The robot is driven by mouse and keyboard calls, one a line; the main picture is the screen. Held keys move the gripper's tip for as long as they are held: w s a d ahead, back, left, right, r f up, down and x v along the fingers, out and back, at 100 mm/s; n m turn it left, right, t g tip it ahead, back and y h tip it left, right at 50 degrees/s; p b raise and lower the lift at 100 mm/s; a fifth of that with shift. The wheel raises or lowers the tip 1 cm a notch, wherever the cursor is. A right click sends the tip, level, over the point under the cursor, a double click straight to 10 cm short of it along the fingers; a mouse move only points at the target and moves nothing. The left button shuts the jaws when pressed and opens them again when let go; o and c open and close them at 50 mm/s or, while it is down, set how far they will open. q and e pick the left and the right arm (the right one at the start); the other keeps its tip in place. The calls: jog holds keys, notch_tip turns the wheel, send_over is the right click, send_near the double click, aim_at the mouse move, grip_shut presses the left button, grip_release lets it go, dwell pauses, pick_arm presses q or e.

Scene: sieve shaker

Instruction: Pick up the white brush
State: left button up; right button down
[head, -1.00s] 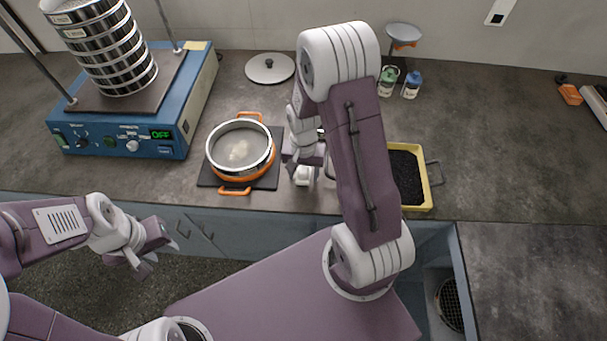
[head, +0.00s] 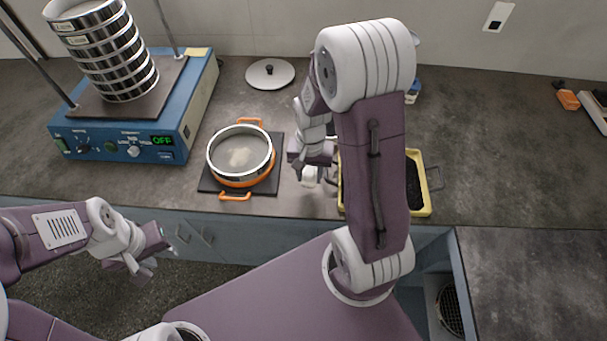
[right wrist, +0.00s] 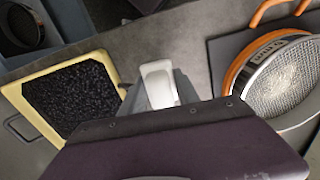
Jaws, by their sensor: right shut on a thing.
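The white brush (head: 309,175) shows in the head view at my right gripper (head: 314,172), between the sieve pan and the yellow tray. In the right wrist view the white brush (right wrist: 159,83) sits between the two grey fingers of my right gripper (right wrist: 158,92), which is shut on it. Its lower part is hidden behind the gripper body, and I cannot tell whether it touches the counter. My left gripper (head: 150,262) is open and empty, low at the left in front of the counter.
A steel sieve on an orange-handled pan (head: 236,182) stands left of the brush. A yellow tray (head: 424,208) of black grains is on the right, partly behind my arm. A blue shaker (head: 120,150) with stacked sieves and a round lid (head: 270,72) stand farther back.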

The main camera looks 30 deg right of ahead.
jog(key=s+d+r, duration=0.2)
jog(key=s+r, duration=0.3)
jog(key=s, duration=0.4)
jog(key=shift+r+p, duration=0.2)
jog(key=shift+p, duration=0.15)
